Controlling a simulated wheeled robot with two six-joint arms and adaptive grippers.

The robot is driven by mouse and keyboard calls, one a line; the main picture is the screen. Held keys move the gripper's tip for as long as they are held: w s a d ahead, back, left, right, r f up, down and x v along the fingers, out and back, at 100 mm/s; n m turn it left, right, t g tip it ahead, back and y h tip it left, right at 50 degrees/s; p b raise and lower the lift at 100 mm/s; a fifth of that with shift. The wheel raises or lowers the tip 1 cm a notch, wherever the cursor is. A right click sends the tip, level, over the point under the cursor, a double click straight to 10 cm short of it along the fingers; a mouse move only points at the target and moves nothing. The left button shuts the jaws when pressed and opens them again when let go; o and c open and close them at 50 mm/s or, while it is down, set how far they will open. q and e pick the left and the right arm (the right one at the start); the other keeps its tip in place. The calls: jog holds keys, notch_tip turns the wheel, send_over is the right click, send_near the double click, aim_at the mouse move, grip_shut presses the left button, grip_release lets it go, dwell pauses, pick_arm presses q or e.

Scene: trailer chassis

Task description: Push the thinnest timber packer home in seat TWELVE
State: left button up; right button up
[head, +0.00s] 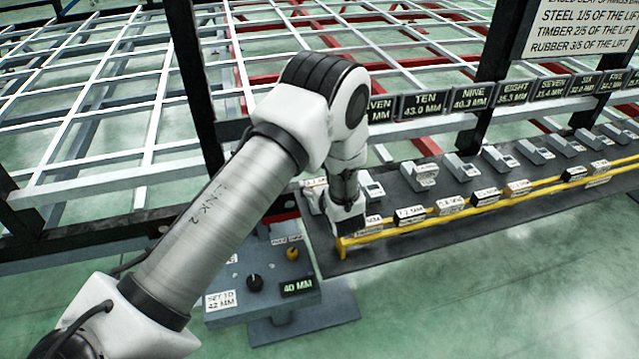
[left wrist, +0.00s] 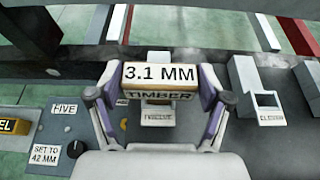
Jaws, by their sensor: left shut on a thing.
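The timber packer (left wrist: 160,92) is labelled "3.1 MM" and "TIMBER" in the left wrist view. My left gripper (left wrist: 158,98) is shut on it, with one finger at each side. Seat TWELVE (left wrist: 158,118) shows its label just below and behind the packer. The packer covers part of this seat, so I cannot tell whether they touch. In the head view my left wrist (head: 346,205) is over the left end of the seat row and hides the packer and fingertips. My right gripper is not in view.
Seat ELEVEN (left wrist: 268,108) stands to the right. A grey control box (head: 225,318) with a knob and a "40 MM" display stands at the near left. A yellow rail (head: 540,187) with several labelled packers runs along the front. A black post (head: 196,90) rises behind my arm.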

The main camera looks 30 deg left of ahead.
pick_arm(q)
jog(key=shift+f+b, duration=1)
jog(key=shift+f, duration=0.35)
jog(key=o, duration=1.1)
jog(key=v, duration=1.2)
